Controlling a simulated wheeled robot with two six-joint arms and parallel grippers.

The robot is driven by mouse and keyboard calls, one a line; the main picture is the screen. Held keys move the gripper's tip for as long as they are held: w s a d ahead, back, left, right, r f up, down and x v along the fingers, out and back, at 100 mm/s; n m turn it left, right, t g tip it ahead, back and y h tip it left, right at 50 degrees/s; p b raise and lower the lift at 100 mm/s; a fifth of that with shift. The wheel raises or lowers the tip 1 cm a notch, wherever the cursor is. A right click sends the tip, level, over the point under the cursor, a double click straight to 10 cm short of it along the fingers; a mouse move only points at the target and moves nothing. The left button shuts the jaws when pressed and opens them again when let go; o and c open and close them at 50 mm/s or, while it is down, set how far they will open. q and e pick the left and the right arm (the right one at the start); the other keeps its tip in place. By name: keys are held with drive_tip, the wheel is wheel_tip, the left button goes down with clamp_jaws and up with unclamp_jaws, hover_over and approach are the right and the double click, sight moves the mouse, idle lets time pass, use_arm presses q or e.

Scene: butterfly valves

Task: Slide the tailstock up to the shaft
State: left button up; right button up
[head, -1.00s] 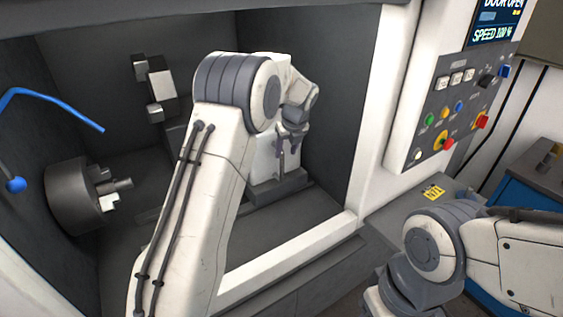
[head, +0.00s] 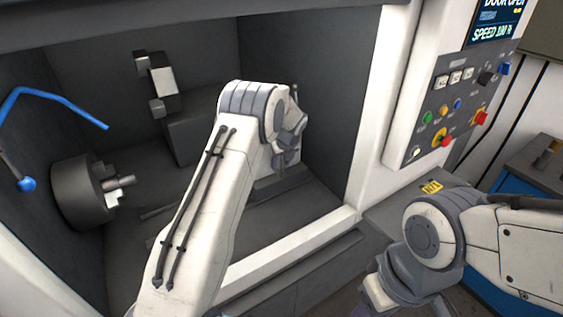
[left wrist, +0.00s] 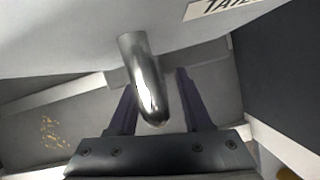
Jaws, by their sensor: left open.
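The tailstock (head: 265,172) is a pale block on the right side of the machine's bed, mostly hidden behind my left arm. In the left wrist view the pale tailstock body (left wrist: 75,40) fills the top, with a partly cut-off label. A shiny round metal bar (left wrist: 146,75) sticks out from it. My left gripper (head: 284,160) is at the tailstock. Its dark fingers (left wrist: 156,82) are open, one on each side of the bar, with gaps visible. The short shaft (head: 123,182) sits in the chuck (head: 80,195) at left.
A tool turret (head: 158,85) stands at the back of the enclosure. A blue bent pipe (head: 55,100) hangs at left. The pale door frame (head: 290,243) edges the opening in front. A control panel (head: 450,110) is at right. Bed space between shaft and tailstock is partly hidden by my arm.

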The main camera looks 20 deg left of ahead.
use_arm(q)
clamp_jaws()
drive_tip(key=shift+s, duration=0.1)
idle(1.2)
